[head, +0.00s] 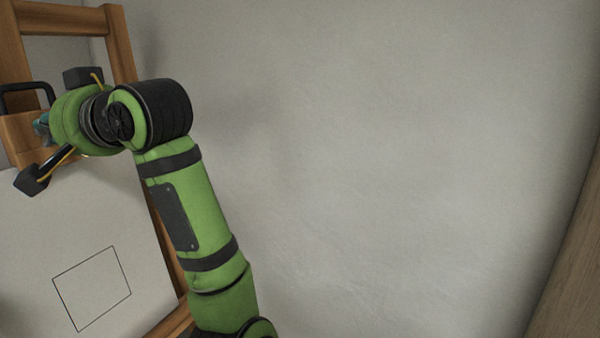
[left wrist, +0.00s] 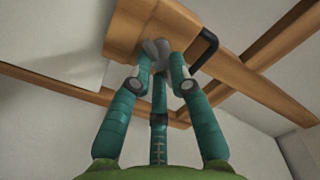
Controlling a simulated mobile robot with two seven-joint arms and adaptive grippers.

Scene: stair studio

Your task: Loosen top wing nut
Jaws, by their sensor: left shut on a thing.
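The top wing nut (left wrist: 156,47) is grey and sits on the wooden clamp block (left wrist: 130,30) of an easel in the left wrist view. My left gripper (left wrist: 157,62) has its teal fingers closed around the wing nut, and the fingertips hide part of it. In the head view my left gripper (head: 42,124) is at the clamp block (head: 20,137) at the left edge, mostly hidden behind my own green wrist. The wing nut cannot be made out there. My right gripper is not in view.
A white canvas (head: 70,220) with a drawn square outline leans on the wooden easel (head: 122,45) below the clamp block. A black handle (head: 22,88) stands out beside the block; it also shows in the left wrist view (left wrist: 208,45). The wall to the right is bare.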

